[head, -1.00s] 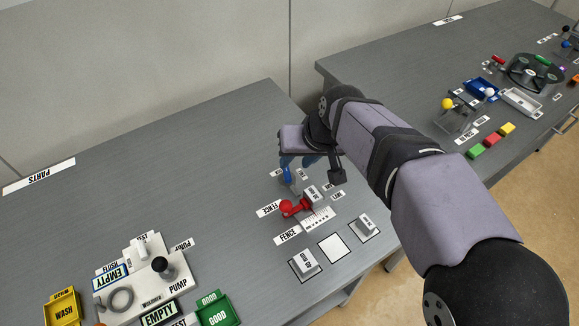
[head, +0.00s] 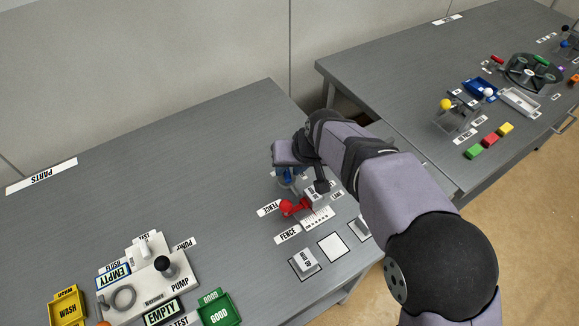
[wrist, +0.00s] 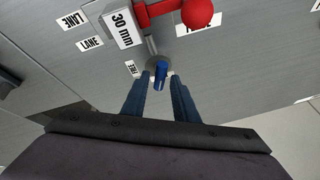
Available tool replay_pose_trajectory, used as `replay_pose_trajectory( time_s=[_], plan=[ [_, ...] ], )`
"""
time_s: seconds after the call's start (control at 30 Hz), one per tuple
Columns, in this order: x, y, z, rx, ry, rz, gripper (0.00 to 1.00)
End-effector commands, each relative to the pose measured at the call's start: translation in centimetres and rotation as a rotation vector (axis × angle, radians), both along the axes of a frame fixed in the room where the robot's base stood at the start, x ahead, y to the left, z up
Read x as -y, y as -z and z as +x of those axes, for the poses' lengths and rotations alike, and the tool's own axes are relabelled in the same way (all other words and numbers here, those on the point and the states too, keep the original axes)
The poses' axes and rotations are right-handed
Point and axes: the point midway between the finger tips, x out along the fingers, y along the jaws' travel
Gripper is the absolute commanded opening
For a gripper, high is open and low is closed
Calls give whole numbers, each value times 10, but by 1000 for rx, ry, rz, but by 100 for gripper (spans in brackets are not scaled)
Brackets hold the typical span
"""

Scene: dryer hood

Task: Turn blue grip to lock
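The blue grip (wrist: 161,76) is a short upright-looking cylinder on a grey round base beside the fence block. It sits between the two blue fingers of my gripper (wrist: 160,80) in the wrist view. The fingers stand apart, one on each side, with narrow gaps showing; I cannot tell whether either touches it. In the head view, my gripper (head: 290,175) is low over the fence fixture and mostly hides the grip. A grey rod leads from the grip's base toward the block labelled 30 mm (wrist: 123,25).
A red ball-ended handle (wrist: 197,14) is close to the grip, by the 30 mm block. FENCE and LANE labels lie flat around it. A grey block (head: 305,260) and a white square (head: 333,248) are nearer the table's front edge.

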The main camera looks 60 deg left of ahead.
Motion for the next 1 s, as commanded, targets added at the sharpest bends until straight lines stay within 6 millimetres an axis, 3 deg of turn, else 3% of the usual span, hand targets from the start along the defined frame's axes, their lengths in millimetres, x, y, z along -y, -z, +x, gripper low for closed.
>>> replay_pose_trajectory(
  time_s=[0.03, 0.1, 0.37, 0.8, 1.0],
  plan=[
    [0, 0, 0, 0, 0, 0, 13],
    [0, 0, 0, 0, 0, 0, 0],
    [0, 0, 1, -1, -22, 0, 0],
    [-1, 0, 4, -1, -342, -1, 0],
    [-2, 0, 4, 0, -399, 1, 0]
  ],
)
